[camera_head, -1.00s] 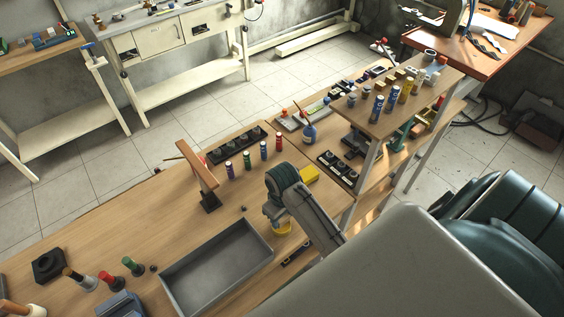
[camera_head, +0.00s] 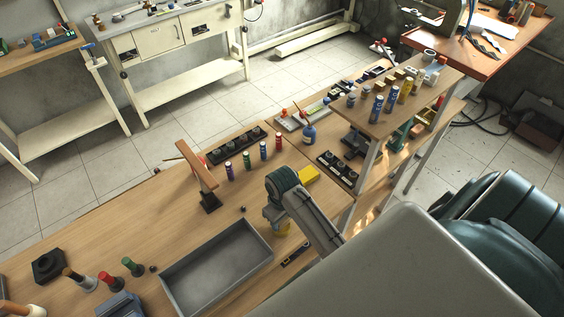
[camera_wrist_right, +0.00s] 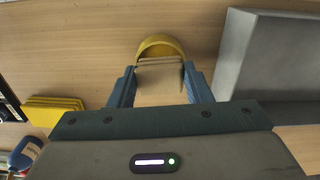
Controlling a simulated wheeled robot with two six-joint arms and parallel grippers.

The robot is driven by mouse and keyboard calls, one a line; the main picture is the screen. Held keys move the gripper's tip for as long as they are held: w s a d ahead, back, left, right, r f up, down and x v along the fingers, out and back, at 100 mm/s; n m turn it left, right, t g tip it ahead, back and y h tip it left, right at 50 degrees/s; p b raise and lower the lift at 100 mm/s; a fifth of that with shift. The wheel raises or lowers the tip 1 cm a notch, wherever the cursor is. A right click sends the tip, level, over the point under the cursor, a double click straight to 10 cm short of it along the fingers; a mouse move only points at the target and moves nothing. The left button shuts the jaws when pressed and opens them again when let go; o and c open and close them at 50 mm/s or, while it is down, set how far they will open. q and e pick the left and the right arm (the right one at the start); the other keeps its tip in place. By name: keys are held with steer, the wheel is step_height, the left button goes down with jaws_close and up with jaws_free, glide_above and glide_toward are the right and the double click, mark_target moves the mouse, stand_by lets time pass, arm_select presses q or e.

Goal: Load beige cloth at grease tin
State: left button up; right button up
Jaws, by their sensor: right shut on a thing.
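My right gripper (camera_head: 278,222) is over the wooden bench, beside the grey tray. In the right wrist view, its two blue fingers (camera_wrist_right: 160,88) are shut on the folded beige cloth (camera_wrist_right: 160,77). The round yellow grease tin (camera_wrist_right: 160,46) is just beyond the cloth, and the cloth overlaps its near side. I cannot tell whether the cloth touches the tin or is inside it. My left gripper is not in view.
The grey tray (camera_head: 215,268) stands close to the gripper; its wall (camera_wrist_right: 240,55) shows in the wrist view. A yellow pad (camera_head: 309,174), a blue bottle (camera_head: 309,134), a wooden-topped post (camera_head: 205,180) and several small cylinders stand behind.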

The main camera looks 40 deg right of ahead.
steer(key=shift+f, duration=0.55)
stand_by(0.4)
steer(key=shift+f, duration=0.1)
stand_by(1.0)
step_height(320, 180, up, 2)
steer(key=shift+r, duration=2.6)
steer(key=shift+f, duration=0.1)
